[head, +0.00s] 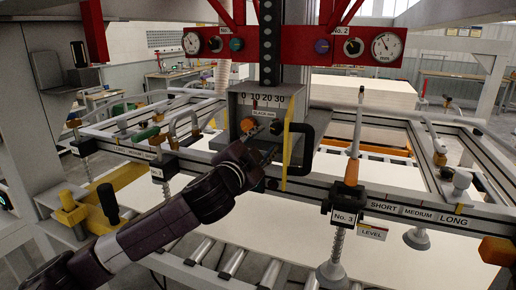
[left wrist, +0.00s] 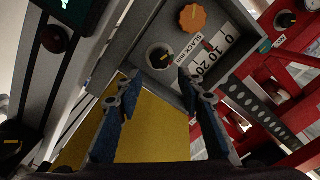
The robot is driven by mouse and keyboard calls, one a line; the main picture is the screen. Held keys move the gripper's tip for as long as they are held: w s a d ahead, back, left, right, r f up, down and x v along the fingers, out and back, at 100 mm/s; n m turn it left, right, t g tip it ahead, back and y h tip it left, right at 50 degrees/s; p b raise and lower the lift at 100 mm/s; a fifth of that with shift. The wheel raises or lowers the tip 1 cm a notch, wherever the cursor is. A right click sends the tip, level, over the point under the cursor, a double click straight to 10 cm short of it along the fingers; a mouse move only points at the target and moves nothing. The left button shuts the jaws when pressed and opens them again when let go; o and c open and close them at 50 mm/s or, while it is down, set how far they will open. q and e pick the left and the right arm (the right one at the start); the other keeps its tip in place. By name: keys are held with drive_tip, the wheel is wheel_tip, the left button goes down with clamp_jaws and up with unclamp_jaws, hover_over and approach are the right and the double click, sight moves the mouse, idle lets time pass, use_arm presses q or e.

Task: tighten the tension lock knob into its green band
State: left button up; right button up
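A grey box (head: 262,108) on the gantry carries a scale from 0 to 30 labelled SLACK mm. In the left wrist view its face has an orange knob (left wrist: 193,18) and a dark round knob (left wrist: 160,56) with a pale pointer mark. I cannot read which one is the tension lock knob, and I cannot make out a green band. My left gripper (left wrist: 158,90) is open, its two blue-grey fingers apart with the dark knob just beyond and between their tips. In the head view the left gripper (head: 268,146) is at the box front and partly hides it.
A black handle (head: 305,148) stands right of the box, close to the gripper. A yellow plate (left wrist: 155,130) lies behind the fingers in the wrist view. A red panel (head: 295,46) with gauges hangs above. White sheets and rollers (head: 235,262) lie below the rail.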

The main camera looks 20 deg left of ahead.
use_arm(q)
drive_tip(key=shift+s+a, duration=0.1)
drive_tip(key=shift+s, duration=1.95)
